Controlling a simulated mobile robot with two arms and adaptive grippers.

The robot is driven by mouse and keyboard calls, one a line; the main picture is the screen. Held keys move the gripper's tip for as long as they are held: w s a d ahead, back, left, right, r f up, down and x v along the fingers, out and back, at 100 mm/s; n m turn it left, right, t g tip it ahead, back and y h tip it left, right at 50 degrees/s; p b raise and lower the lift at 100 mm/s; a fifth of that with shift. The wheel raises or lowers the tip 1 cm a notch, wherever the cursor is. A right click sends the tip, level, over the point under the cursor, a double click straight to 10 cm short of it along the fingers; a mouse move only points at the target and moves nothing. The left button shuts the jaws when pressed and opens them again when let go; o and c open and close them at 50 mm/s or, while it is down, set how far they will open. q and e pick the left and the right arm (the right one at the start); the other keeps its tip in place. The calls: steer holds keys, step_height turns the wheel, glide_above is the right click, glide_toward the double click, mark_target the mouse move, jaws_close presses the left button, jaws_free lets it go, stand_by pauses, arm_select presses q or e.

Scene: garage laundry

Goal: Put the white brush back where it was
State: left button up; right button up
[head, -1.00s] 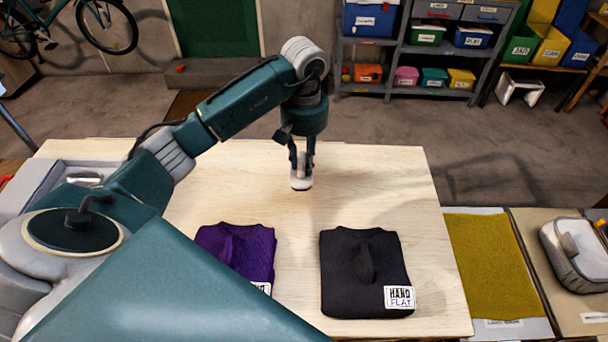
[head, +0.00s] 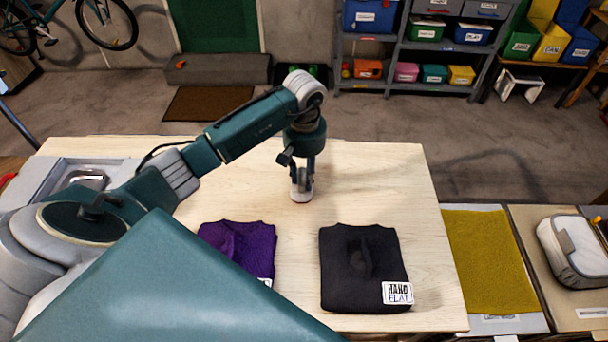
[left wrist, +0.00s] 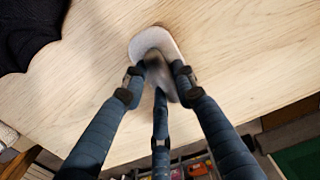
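The white brush (head: 302,194) is in my left gripper (head: 302,172), over the back middle of the pale wooden table (head: 385,190). In the left wrist view the brush (left wrist: 150,40) is a pale oval, and the fingers of my left gripper (left wrist: 160,76) are closed around its grey handle part. The brush is at or very close to the tabletop; I cannot tell if it touches. Its underside is hidden. My right gripper is not in view.
A folded purple garment (head: 240,245) and a folded black garment (head: 355,270) with a label lie at the table's front. A mustard cloth (head: 490,260) and a grey case (head: 575,250) are to the right. The table around the brush is clear.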

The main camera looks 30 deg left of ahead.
mark_target(304, 176)
arm_select(q)
steer(key=shift+o, duration=0.9)
steer(key=shift+r+p, duration=0.25)
steer(key=shift+p, duration=0.05)
steer(key=shift+w+r+b, duration=0.1)
steer(key=shift+r+b, duration=0.25)
steer(key=shift+b, duration=0.05)
step_height(304, 176, up, 11)
steer(key=b, duration=0.3)
steer(key=shift+d, duration=0.1)
